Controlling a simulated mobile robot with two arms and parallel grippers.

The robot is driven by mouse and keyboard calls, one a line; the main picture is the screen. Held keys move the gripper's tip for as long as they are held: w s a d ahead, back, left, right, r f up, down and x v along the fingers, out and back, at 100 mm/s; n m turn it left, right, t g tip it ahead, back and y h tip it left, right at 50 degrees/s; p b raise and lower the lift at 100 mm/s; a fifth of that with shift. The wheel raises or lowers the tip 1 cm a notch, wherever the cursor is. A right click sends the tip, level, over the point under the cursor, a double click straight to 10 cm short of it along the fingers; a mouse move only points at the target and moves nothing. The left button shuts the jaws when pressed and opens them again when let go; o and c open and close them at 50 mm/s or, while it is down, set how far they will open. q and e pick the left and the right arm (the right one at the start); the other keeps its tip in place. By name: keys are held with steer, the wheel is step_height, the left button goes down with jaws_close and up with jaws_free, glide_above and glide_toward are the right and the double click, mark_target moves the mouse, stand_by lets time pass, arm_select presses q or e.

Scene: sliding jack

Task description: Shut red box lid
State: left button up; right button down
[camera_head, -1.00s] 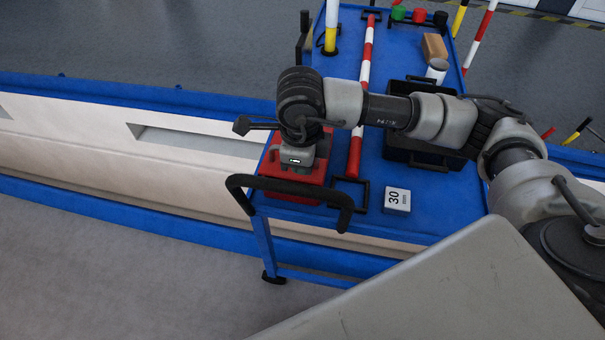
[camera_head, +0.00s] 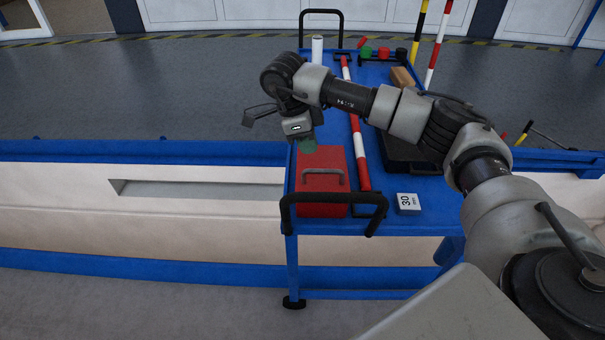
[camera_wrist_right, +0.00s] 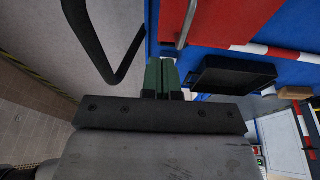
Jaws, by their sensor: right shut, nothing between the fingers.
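The red box (camera_head: 321,196) sits on the near left end of the blue cart. Its top looks flat and lies down, with a grey handle (camera_head: 323,172) on it; I cannot tell whether the lid is fully seated. My right gripper (camera_head: 308,146) hangs over the far left edge of the box, its green fingers shut and empty. In the right wrist view the fingers (camera_wrist_right: 165,75) are together, with the red box (camera_wrist_right: 225,22) and its handle (camera_wrist_right: 188,20) beyond them, to the upper right. My left gripper is not in view.
The blue cart (camera_head: 400,222) has a black push handle (camera_head: 335,197) at its near end. A red-and-white pole (camera_head: 357,145) lies right of the box. A black tray (camera_head: 405,155) and a white block marked 30 (camera_head: 408,203) are further right.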

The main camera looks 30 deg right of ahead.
glide_toward(319, 186)
steer(key=s+f, duration=0.2)
steer(key=f, duration=0.1)
steer(key=s+f, duration=0.2)
steer(key=shift+s+d+f, duration=0.1)
steer(key=shift+d+f, duration=0.05)
steer(key=shift+d, duration=0.25)
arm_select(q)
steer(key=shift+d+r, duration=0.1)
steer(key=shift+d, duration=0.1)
arm_select(e)
steer(key=shift+a+f, duration=0.1)
steer(key=shift+f, duration=0.45)
